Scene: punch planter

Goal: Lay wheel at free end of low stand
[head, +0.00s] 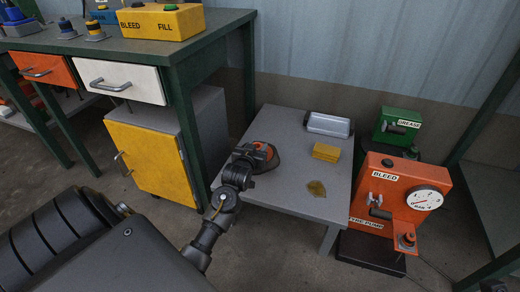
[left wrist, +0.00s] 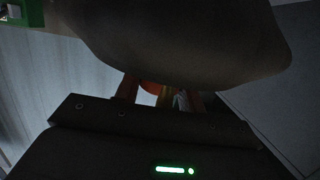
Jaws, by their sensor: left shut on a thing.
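The low stand (head: 290,190) is a grey table in the middle of the head view. My left gripper (head: 247,158) is over its left end. It is shut on the wheel (head: 267,166), a dark round thing with an orange hub. In the left wrist view the wheel (left wrist: 180,40) fills the upper middle as a large dark shape, with a bit of orange at the fingers (left wrist: 160,98). I cannot tell whether the wheel touches the stand top or hangs just above it. The fingertips are mostly hidden. My right gripper is not in view.
On the stand are a silver case (head: 328,124), a yellow block (head: 326,152) and a flat yellowish piece (head: 316,188). An orange pump box (head: 385,190) and a green box (head: 397,127) are at its right. A workbench with a yellow cabinet (head: 150,160) is at the left.

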